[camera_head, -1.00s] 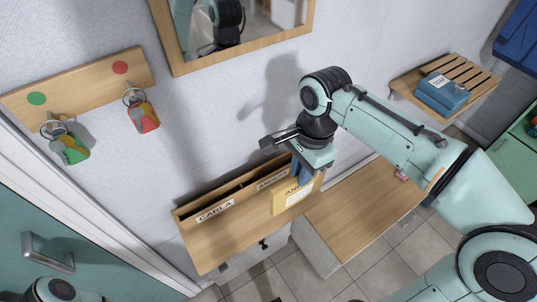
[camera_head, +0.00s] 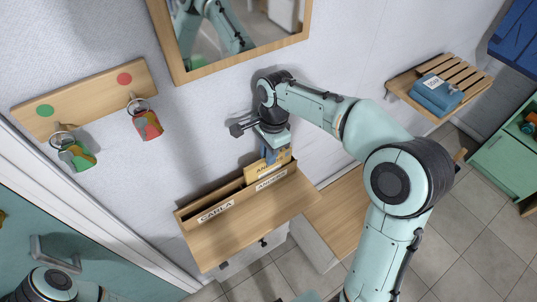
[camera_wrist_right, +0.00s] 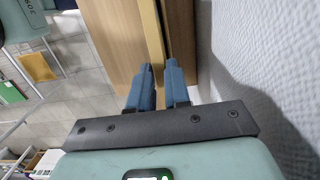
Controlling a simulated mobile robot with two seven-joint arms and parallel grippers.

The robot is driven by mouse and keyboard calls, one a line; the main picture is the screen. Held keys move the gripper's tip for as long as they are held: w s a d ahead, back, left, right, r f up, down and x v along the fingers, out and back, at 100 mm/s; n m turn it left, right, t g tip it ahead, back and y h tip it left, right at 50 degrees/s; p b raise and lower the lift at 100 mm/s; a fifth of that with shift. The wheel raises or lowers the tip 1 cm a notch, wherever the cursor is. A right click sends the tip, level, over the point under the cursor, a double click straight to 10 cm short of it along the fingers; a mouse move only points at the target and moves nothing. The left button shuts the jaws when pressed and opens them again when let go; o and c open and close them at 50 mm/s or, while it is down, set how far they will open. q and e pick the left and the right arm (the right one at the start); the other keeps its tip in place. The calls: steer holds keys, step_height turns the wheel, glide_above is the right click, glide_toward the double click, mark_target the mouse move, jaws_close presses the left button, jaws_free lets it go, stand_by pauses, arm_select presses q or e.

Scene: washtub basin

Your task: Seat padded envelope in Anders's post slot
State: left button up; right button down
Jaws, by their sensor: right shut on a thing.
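The padded envelope (camera_head: 254,173) is yellow, with writing that starts "AN", and is in the head view. My right gripper (camera_head: 271,155) is shut on its top edge from above. The envelope stands at the post rack (camera_head: 230,232), right behind the ANDERS label (camera_head: 271,180); its lower part is hidden by the rack's front. I cannot tell how deep it sits. The CARLA label (camera_head: 215,211) is to the left. In the right wrist view my blue fingers (camera_wrist_right: 157,83) are on either side of the envelope's thin edge (camera_wrist_right: 151,35). My left gripper is out of view.
The wall and mirror (camera_head: 240,50) are close behind my right arm. A key board (camera_head: 85,97) with two key sets hangs at the left. A wooden bench (camera_head: 340,215) is right of the rack, and a slatted shelf (camera_head: 462,75) with a blue soap item is at the far right.

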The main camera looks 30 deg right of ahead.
steer(key=shift+f, duration=0.35)
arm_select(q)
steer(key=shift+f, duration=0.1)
arm_select(e)
steer(key=shift+f, duration=0.1)
steer(key=shift+f, duration=0.2)
steer(key=c, duration=1.1)
jaws_free()
steer(key=shift+r, duration=0.1)
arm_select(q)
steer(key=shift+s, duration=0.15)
arm_select(e)
steer(key=shift+r, duration=0.1)
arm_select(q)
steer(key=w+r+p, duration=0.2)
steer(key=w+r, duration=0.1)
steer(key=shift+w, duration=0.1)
arm_select(e)
steer(key=r, duration=0.8)
steer(key=d+r, duration=0.1)
steer(key=r, duration=0.3)
steer(key=shift+d+r, duration=0.1)
